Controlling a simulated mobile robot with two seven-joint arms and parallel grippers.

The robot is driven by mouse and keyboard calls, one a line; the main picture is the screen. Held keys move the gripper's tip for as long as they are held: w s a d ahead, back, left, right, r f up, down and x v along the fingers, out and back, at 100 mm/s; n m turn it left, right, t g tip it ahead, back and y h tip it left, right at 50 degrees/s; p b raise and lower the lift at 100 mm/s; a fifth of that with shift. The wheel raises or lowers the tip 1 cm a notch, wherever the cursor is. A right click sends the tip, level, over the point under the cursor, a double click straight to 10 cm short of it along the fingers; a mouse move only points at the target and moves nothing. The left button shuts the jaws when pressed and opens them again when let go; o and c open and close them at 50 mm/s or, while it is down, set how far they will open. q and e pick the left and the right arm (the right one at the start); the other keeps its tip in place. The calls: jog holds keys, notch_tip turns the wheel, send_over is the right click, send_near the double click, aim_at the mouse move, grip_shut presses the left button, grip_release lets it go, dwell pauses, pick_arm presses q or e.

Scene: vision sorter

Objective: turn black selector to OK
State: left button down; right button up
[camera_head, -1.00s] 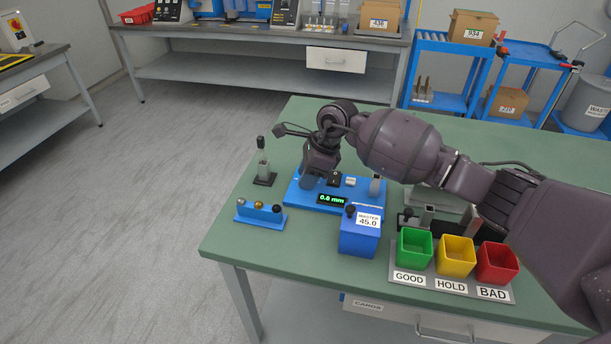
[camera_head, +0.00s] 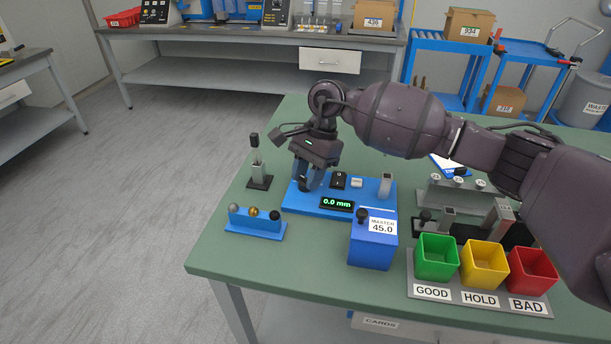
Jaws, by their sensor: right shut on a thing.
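A blue gauge base (camera_head: 384,208) lies on the green table, with a display (camera_head: 337,204) reading 0.0 mm. My right gripper (camera_head: 308,182) points down at the left end of this base. It is shut on a small dark part there, apparently the black selector (camera_head: 303,185). The fingers hide most of it, so its pointing direction and any OK mark cannot be read. A small black block (camera_head: 338,180) with a pale mark sits on the base just right of the fingers. My left gripper is not in view.
A blue MASTER 45.0 box (camera_head: 371,250) stands in front of the base. Green GOOD (camera_head: 436,257), yellow HOLD (camera_head: 484,265) and red BAD (camera_head: 533,271) bins are at the right front. A blue ball rack (camera_head: 256,227) and a dark stand (camera_head: 258,181) are at the left.

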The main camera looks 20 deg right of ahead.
dwell(0.4)
jog(key=o, duration=0.9)
jog(key=shift+o, duration=0.2)
pick_arm(q)
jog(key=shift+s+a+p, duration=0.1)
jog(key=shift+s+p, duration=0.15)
jog(key=shift+p, duration=0.25)
pick_arm(e)
jog(key=v, duration=1)
jog(key=shift+r, duration=0.4)
jog(key=shift+w, duration=0.1)
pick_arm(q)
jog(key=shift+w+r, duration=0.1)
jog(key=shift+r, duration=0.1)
pick_arm(e)
jog(key=shift+r, duration=0.1)
